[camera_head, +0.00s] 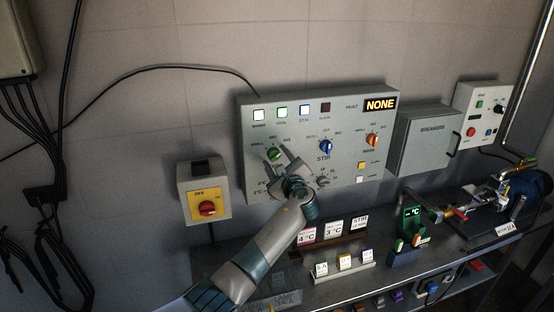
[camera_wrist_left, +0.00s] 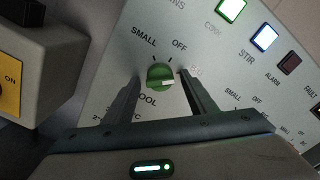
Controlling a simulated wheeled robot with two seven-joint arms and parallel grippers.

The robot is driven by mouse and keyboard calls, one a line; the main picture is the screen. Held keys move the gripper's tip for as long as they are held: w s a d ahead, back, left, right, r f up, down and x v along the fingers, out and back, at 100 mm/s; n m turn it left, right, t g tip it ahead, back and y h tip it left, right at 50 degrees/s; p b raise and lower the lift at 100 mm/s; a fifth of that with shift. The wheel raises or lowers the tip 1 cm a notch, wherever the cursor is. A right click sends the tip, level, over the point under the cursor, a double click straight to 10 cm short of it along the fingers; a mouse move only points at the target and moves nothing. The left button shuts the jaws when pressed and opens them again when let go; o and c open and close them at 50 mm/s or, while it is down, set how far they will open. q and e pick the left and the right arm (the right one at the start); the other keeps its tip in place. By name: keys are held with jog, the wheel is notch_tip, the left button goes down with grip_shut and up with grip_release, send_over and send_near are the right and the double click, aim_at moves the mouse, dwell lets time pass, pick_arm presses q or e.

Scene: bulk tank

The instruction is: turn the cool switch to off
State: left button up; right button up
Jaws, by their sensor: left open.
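The cool switch is a green round knob (camera_head: 274,153) on the left part of the grey control panel (camera_head: 318,120). In the left wrist view the knob (camera_wrist_left: 160,76) has SMALL at its upper left, OFF above it to the right, and COOL below, partly hidden. Its white mark points right, toward a faint label beside the right finger, not at OFF. My left gripper (camera_head: 282,161) is open at the panel. In the wrist view its fingers (camera_wrist_left: 159,78) stand on either side of the knob, with gaps visible. My right gripper is not in view.
A blue STIR knob (camera_head: 326,147) and an orange knob (camera_head: 373,140) sit to the right on the panel. A yellow box with a red switch (camera_head: 207,208) is at the left. Below is a shelf with small label cards (camera_head: 343,263). The breaker box (camera_head: 430,140) stands right.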

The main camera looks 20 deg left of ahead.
pick_arm(q)
jog(key=c, duration=1)
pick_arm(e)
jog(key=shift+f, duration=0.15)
pick_arm(q)
jog(key=n+b, duration=0.1)
jog(key=b, duration=0.1)
jog(key=shift+f+n+b, duration=0.25)
jog(key=shift+n+b, duration=0.1)
jog(key=shift+n, duration=0.05)
jog(key=n+b, duration=0.5)
jog(key=b, duration=0.2)
jog(key=shift+n, duration=0.4)
jog(key=shift+r+n+b, duration=0.1)
jog(key=shift+n+b, duration=0.5)
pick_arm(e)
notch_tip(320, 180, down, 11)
pick_arm(q)
jog(key=shift+r+n+b, duration=0.1)
jog(key=shift+n+b, duration=0.45)
jog(key=shift+n, duration=0.05)
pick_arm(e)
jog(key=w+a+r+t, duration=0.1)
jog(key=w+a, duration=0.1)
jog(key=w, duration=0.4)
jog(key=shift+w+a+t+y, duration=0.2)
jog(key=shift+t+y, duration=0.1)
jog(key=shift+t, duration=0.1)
